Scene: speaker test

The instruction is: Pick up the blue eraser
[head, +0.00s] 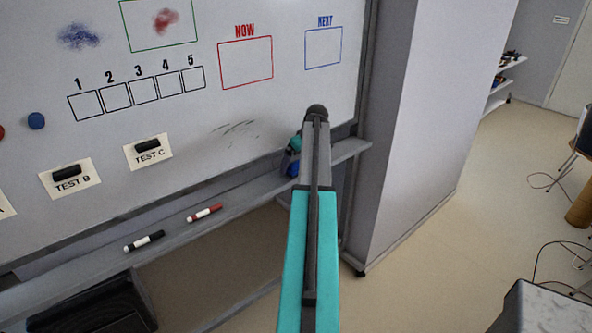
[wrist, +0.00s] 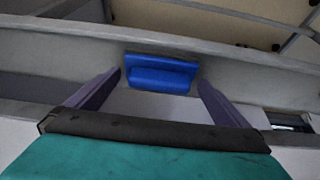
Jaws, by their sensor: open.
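The blue eraser (wrist: 162,76) shows whole in the wrist view, at the upper middle, against the grey tray (wrist: 60,45). In the head view, a small part of the eraser (head: 293,169) shows at the tray's right part, just left of my arm, which hides the rest. My gripper (wrist: 159,80) is open and empty. Its two dark fingers stand to the left and right of the eraser in the wrist view, with gaps on both sides. Whether the fingertips reach level with the eraser I cannot tell. In the head view my gripper is mostly hidden behind my arm.
The tray (head: 235,197) runs below the whiteboard (head: 225,130). A black marker (head: 144,241) and a red marker (head: 205,213) lie on it to the left. Black magnets hold "TEST B" and "TEST C" cards. A grey pillar (head: 420,130) stands right of the board.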

